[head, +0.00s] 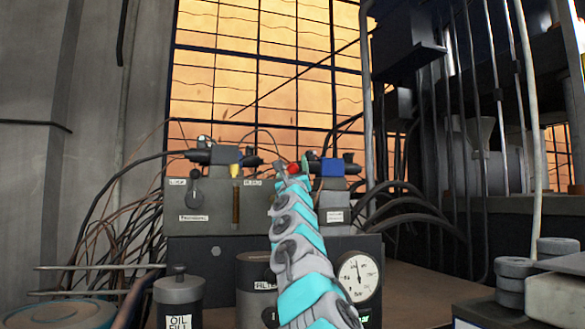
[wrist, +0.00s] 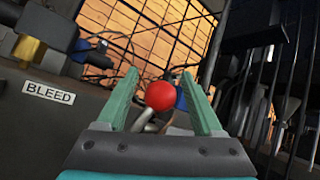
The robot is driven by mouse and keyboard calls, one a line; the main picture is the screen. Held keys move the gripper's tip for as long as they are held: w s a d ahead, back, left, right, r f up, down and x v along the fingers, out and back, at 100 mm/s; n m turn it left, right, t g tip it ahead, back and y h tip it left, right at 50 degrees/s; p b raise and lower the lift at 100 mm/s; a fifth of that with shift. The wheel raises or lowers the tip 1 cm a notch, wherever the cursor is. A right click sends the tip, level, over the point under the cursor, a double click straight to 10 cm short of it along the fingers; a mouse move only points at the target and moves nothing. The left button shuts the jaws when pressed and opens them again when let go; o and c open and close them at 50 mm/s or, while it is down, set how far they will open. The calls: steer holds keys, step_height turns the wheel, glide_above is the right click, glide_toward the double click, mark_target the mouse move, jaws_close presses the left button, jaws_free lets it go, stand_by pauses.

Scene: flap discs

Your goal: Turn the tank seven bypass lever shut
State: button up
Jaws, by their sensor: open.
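A lever with a red ball knob (wrist: 160,96) and a short metal stem (wrist: 143,122) shows in the wrist view. The knob appears between the two teal fingers of my gripper (wrist: 159,76), which are open with a gap on each side of it. I cannot tell how deep the knob sits between the fingers. In the head view the red knob (head: 294,168) shows at the far end of my arm, which hides the lever's stem and base. No tank seven label is readable.
A grey valve block (head: 215,212) with black fittings stands to the left; a BLEED label (wrist: 48,92) is on it. A dial gauge (head: 358,277), an oil fill canister (head: 180,297) and dark hoses (head: 400,190) are close by. A gridded window (head: 265,70) is behind.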

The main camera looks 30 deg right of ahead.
mark_target(293, 172)
steer(key=shift+b+v, duration=3.55)
steer(key=shift+b, duration=0.05)
